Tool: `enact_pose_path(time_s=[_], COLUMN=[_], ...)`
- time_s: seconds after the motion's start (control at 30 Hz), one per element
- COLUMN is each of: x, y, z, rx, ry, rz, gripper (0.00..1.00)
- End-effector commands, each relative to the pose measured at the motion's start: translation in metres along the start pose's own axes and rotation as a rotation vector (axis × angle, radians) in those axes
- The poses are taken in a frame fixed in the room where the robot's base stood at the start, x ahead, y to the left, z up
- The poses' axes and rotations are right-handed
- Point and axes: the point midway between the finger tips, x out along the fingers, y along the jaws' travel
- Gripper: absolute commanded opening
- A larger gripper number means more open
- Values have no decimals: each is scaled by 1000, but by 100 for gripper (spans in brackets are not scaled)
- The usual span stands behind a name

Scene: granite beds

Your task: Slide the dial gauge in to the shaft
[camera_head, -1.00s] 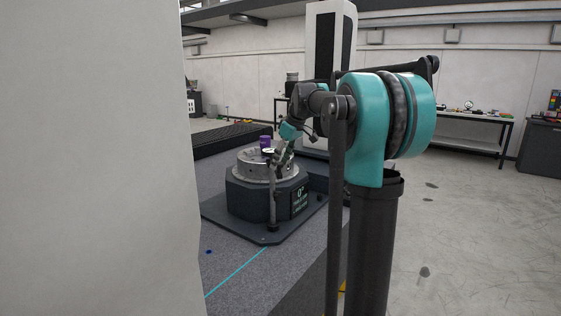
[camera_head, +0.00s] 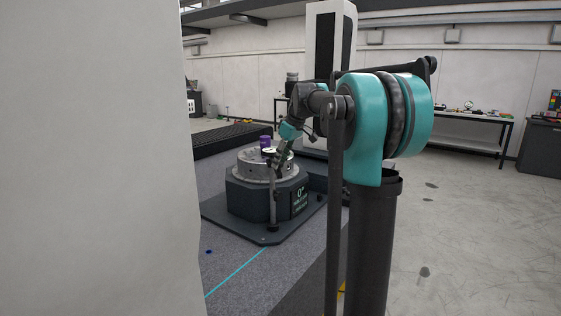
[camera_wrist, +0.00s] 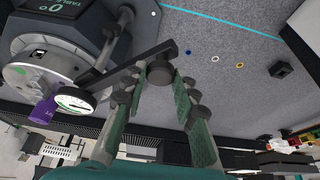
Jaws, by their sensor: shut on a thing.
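The dial gauge (camera_wrist: 75,101) has a round white face and sits at the end of a dark bar (camera_wrist: 115,67) in the wrist view. The bar ends in a black knob (camera_wrist: 161,70) between the tips of my gripper (camera_wrist: 162,76). My gripper is shut on this gauge holder; the exact contact is hard to see. The purple shaft (camera_wrist: 41,111) stands on the round metal table (camera_wrist: 35,62), close beside the gauge face; I cannot tell whether they touch. In the head view the shaft (camera_head: 266,142) is upright, and my gripper (camera_head: 281,163) is small and partly hidden.
An upright stand post (camera_head: 272,202) rises from the dark base plate beside the rotary table's housing (camera_head: 245,195). Small rings (camera_wrist: 214,59) and a black block (camera_wrist: 282,69) lie on the grey surface. A pale panel (camera_head: 95,160) blocks the left of the head view.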

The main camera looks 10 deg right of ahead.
Motion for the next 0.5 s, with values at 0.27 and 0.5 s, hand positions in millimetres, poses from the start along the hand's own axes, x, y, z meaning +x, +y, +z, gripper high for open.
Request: enact_pose_path(time_s=[0.27,0.5], x=[12,26], y=[32,68], z=[-30,-64], rx=[0,0], ry=[1,1], rz=[1,1], gripper=[0,0])
